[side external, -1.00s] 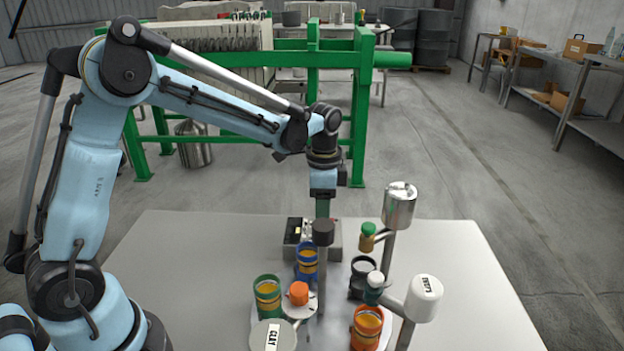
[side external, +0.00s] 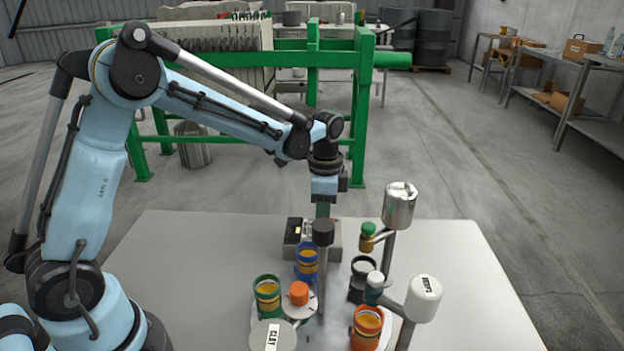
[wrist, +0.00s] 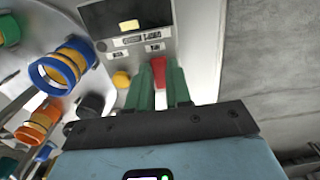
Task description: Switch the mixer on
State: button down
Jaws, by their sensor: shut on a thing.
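The mixer's control box (side external: 294,236) stands at the back of the white table in the side view, partly hidden by the stirring gear. A red switch piece (wrist: 159,68) shows between the green fingers of my gripper (wrist: 160,78). The gripper is shut on it. In the side view my gripper (side external: 322,208) points down over the box; its fingertips are hidden behind the dark mixer head.
A dark-topped post (side external: 323,233) stands close in front of the gripper. Blue (side external: 306,262), green (side external: 267,296) and orange (side external: 366,327) containers stand nearby. A metal cylinder on a post (side external: 399,205) rises to the right. The table's left side is clear.

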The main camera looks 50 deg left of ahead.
jog(key=shift+w+g+y, duration=0.1)
jog(key=shift+g+y, duration=0.2)
jog(key=c, duration=1)
grip_release()
jog(key=shift+c, duration=0.2)
jog(key=shift+d+r, duration=0.1)
notch_tip(320, 180, up, 12)
jog(key=shift+w+d, duration=0.45)
